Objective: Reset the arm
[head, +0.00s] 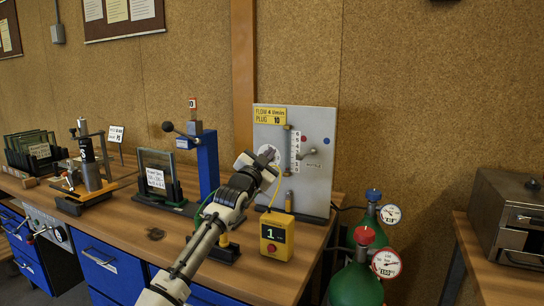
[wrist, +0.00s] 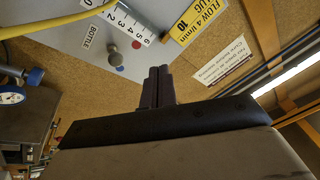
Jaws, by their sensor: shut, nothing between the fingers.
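My arm reaches up from the bottom of the head view. My gripper (head: 270,157) is in front of the upright grey flow panel (head: 322,140), near its left part. In the wrist view its two dark fingers (wrist: 158,72) are together with nothing between them. The panel (wrist: 80,55) shows beyond them, tilted in the picture, with a yellow label (wrist: 190,20) and a numbered scale (wrist: 132,25). I cannot tell from these views whether the fingers touch the panel.
A yellow box (head: 277,237) reading 1 stands by my arm. A framed glass pane (head: 158,178), a blue stand (head: 208,160) and a rack of dark panes (head: 30,152) are on the wooden bench (head: 125,215). Green gas cylinders (head: 355,285) stand right of the bench.

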